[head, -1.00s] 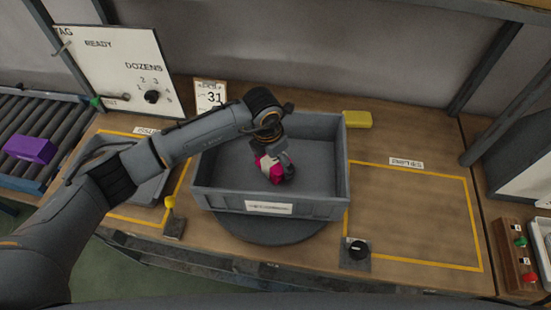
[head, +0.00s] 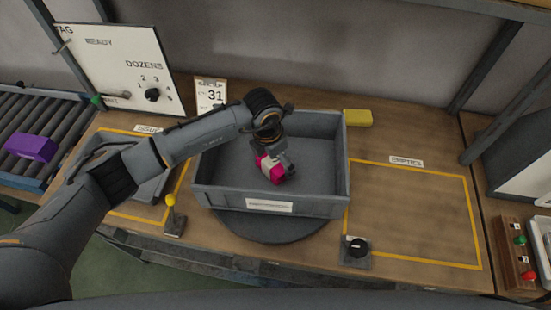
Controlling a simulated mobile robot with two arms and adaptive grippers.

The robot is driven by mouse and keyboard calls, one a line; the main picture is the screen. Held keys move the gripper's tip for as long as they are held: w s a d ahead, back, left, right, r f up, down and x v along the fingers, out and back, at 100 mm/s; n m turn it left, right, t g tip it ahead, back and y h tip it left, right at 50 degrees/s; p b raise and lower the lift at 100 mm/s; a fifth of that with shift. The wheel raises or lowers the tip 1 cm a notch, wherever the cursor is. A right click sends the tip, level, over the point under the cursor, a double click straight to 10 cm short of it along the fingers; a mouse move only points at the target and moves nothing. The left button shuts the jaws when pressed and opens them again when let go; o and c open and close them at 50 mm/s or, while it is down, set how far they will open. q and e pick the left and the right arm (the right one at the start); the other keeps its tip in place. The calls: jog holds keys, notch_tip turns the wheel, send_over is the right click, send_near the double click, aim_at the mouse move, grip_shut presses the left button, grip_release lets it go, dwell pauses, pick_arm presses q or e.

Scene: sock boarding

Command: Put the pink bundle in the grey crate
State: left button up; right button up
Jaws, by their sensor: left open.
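The grey crate (head: 320,206) stands on a dark round turntable in the middle of the bench. The pink bundle (head: 277,175), with a pale band, is inside the crate near its middle. My left gripper (head: 281,168) is inside the crate, open, right at the bundle. Its fingers overlap the bundle in the picture, and I cannot tell whether they touch it. The bundle's far side is hidden by the gripper. My right gripper does not show.
A purple bundle (head: 32,147) lies on the roller conveyor at the left. A grey tray (head: 150,181) stands partly under my left arm. A yellow block (head: 358,118) lies behind the crate's right corner. The yellow-outlined area (head: 415,215) at right is empty.

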aim_at(270, 161)
pick_arm(q)
jog(key=r+b, duration=0.1)
jog(key=r, duration=0.2)
jog(key=a+r+b, duration=0.1)
jog(key=r, duration=0.3)
jog(key=s+r+b, duration=0.1)
jog(key=r, duration=0.2)
jog(key=shift+a+r, duration=0.15)
jog(key=shift+r, duration=0.55)
